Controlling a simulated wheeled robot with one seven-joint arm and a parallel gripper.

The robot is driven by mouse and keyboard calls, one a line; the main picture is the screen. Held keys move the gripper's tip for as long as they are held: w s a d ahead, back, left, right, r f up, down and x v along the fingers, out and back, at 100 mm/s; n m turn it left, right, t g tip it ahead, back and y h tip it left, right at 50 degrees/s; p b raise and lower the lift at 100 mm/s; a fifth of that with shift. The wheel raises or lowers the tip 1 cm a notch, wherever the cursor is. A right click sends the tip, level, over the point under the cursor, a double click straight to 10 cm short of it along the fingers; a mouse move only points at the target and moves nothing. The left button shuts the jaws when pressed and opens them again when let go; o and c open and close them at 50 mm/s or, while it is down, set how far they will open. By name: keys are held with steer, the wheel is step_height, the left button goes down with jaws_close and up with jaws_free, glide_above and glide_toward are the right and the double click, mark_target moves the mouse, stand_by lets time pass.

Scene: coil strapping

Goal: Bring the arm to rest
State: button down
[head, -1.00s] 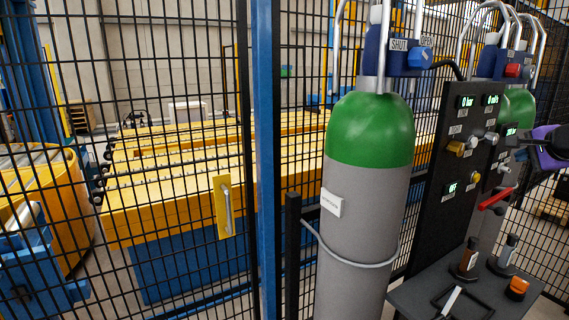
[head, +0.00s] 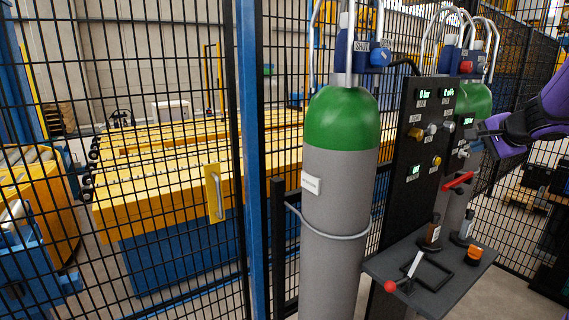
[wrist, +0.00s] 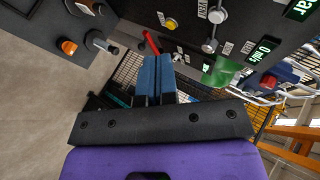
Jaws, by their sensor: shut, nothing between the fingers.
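My gripper (wrist: 154,80) shows in the wrist view with its two blue-grey fingers side by side and nothing between them. In the head view, my purple arm (head: 540,112) comes in from the right edge, its dark end close to the right side of the black control panel (head: 412,140). In the wrist view the panel fills the top, and the fingers point toward its lower part near a red lever (wrist: 152,42). I cannot tell the exact gap between the fingertips and the panel.
A grey gas cylinder with a green top (head: 341,130) stands left of the panel. A dark shelf (head: 425,290) below holds a red-ended lever, small dark-handled tools and an orange piece (head: 474,253). Mesh fence (head: 180,60) stands behind. Floor at right is partly clear.

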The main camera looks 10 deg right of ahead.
steer(key=s+a+r+n+g+y, duration=0.1)
steer(key=s+a+n+g+y, duration=0.2)
steer(key=a, duration=0.8)
steer(key=s+a+r+n, duration=0.1)
steer(key=s+a+n, duration=0.4)
steer(key=a, duration=0.6)
steer(key=s+a+f+n+g+h, duration=0.1)
steer(key=s+a+n, duration=0.3)
steer(key=s, duration=0.4)
steer(key=s+a+f+n+g, duration=0.1)
steer(key=s+a+n, duration=0.3)
steer(key=s, duration=0.4)
steer(key=shift+s+a+n+g+h, duration=0.15)
steer(key=shift+s+n+g+h, duration=0.05)
steer(key=shift+n+g+h, duration=0.25)
